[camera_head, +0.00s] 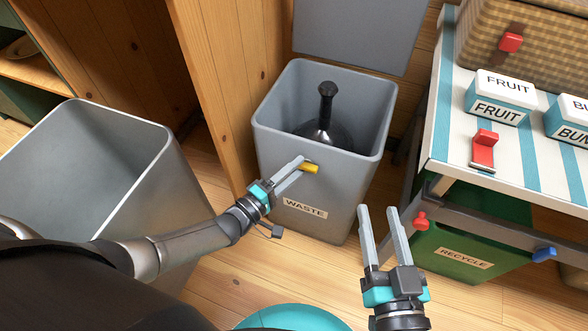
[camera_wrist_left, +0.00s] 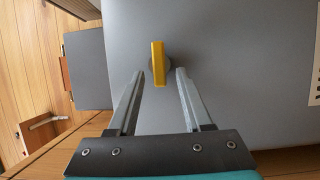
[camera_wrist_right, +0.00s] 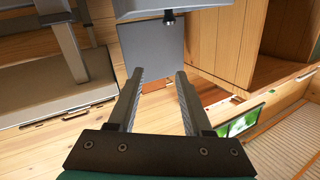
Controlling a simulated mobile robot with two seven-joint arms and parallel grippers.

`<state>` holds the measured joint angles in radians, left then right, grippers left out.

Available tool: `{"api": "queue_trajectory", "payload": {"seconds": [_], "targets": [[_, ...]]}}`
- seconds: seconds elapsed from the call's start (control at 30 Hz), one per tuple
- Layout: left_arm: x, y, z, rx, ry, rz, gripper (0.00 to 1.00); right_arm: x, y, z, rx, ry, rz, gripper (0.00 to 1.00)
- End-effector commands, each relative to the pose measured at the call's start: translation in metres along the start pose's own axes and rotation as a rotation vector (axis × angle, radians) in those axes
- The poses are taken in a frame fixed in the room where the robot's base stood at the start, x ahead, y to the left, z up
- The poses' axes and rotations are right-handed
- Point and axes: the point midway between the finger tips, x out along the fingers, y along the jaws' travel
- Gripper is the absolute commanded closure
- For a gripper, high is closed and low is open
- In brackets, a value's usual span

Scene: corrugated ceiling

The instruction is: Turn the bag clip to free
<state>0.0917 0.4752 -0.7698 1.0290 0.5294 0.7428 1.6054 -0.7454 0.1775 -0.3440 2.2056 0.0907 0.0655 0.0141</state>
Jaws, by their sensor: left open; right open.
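The bag clip appears to be the yellow handle (camera_head: 309,168) on the front of the grey waste bin (camera_head: 270,135). In the left wrist view the yellow handle (camera_wrist_left: 158,63) stands out from the grey wall, its long side pointing toward my gripper's base. My left gripper (camera_head: 301,164) is open, with its fingertips close by the handle. In the left wrist view one fingertip (camera_wrist_left: 158,72) lies on each side of it, with gaps; I cannot tell whether either touches. My right gripper (camera_head: 377,209) is open and empty, apart from the bin at its lower right.
A black plunger-like object (camera_head: 325,115) stands in the waste bin, whose grey lid (camera_head: 358,32) is up. An open grey bin (camera_head: 95,165) is at left. A striped table (camera_head: 448,120) with a red switch (camera_head: 484,150) and a green recycle bin (camera_head: 455,245) are at right.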

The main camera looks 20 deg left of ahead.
Motion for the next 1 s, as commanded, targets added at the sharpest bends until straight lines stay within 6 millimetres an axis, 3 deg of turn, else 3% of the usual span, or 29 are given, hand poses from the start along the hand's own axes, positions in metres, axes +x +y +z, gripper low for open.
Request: {"api": "queue_trajectory", "payload": {"seconds": [0.27, 0.43, 1.0], "targets": [[-0.003, 0.000, 0.000, 0.001, 0.000, -0.001, 0.50, 0.000, 0.000, 0.001, -0.001, -0.008, 0.000, 0.50], [-0.014, 0.001, 0.000, 0.001, 0.000, -0.001, 0.50, 0.003, 0.005, 0.001, -0.017, -0.067, 0.011, 0.50], [-0.092, 0.001, 0.000, 0.001, 0.000, -0.004, 0.50, 0.001, 0.035, 0.016, -0.084, -0.405, 0.086, 0.50]]}}
